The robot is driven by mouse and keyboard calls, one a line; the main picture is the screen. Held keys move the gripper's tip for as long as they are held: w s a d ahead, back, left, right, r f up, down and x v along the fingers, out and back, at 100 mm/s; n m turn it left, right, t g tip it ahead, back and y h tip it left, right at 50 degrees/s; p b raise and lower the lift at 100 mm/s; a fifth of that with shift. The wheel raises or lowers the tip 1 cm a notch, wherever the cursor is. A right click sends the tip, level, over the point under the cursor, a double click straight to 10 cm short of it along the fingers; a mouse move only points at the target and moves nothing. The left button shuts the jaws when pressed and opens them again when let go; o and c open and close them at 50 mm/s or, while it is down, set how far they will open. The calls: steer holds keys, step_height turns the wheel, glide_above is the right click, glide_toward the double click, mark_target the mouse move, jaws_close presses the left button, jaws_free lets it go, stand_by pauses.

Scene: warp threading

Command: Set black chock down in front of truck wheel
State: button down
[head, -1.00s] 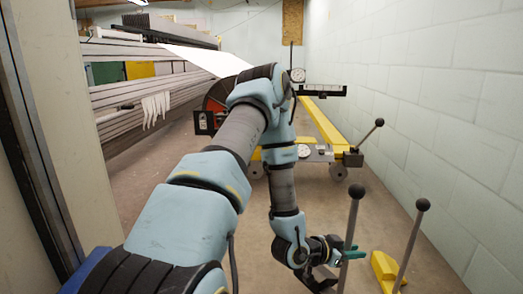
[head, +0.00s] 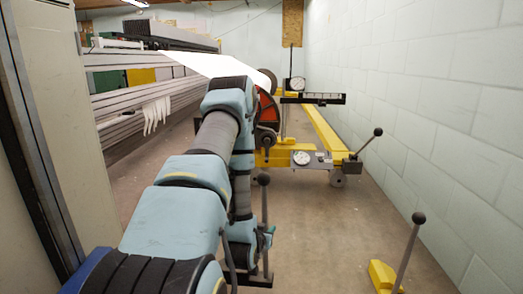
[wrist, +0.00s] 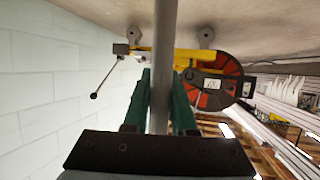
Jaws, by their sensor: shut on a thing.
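My gripper (head: 267,238) has teal fingers and is shut on the grey upright handle (head: 265,212) of the black chock (head: 262,281). The handle has a black ball on top. The chock's base shows low beside my arm, partly hidden; I cannot tell whether it touches the floor. In the wrist view the handle (wrist: 163,70) runs between the fingers (wrist: 160,108). The yellow truck (head: 320,122) stands beyond the gripper. Its right wheel (head: 338,180) is in view, well apart from the chock; my arm hides the left. The wrist view, upside down, shows two wheels (wrist: 206,36).
A yellow chock (head: 383,277) with its own ball-topped handle (head: 408,252) stands on the floor at lower right. A pale block wall (head: 440,110) runs along the right. Bare floor (head: 325,235) lies between the chocks and the truck. White gloves (head: 156,110) hang at left.

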steer(key=shift+w+a+r+n+t+y+p, duration=0.8)
steer(key=shift+a+r+n+y, duration=1)
steer(key=shift+a, duration=4.25)
step_height(320, 180, up, 37)
steer(key=p, duration=3.8)
steer(key=shift+g+y, duration=0.3)
steer(key=shift+y, duration=0.1)
steer(key=v, duration=0.5)
steer(key=shift+s+d+r, duration=0.1)
steer(key=shift+s+r, duration=0.15)
steer(key=shift+r, duration=0.2)
